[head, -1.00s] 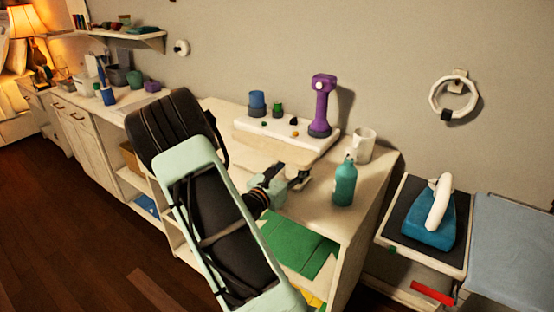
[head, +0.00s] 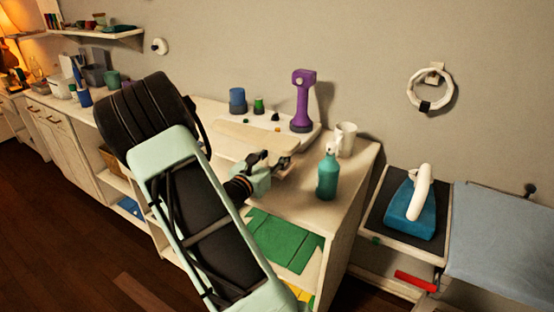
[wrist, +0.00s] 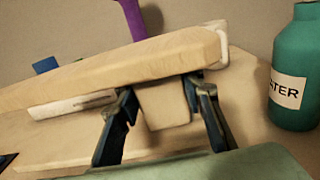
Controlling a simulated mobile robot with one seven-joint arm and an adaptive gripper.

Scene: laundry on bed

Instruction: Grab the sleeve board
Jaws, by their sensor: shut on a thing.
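The sleeve board (head: 252,139) is a pale, long flat board on the white counter, in front of the purple device. In the wrist view the board (wrist: 110,75) runs across the picture, with a pale block-like support under it. My gripper (head: 272,161) reaches in at the board's near right side. In the wrist view my gripper (wrist: 164,103) has one dark finger on each side of the support, just below the board top, and is shut on it. The finger contact is partly hidden by the board's edge. I cannot tell whether the board is lifted.
A teal water bottle (head: 327,174) stands close to the right of my gripper, with a white mug (head: 345,138) behind it. The purple device (head: 302,100) stands behind the board. A blue iron (head: 410,212) rests on a separate stand at the right.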

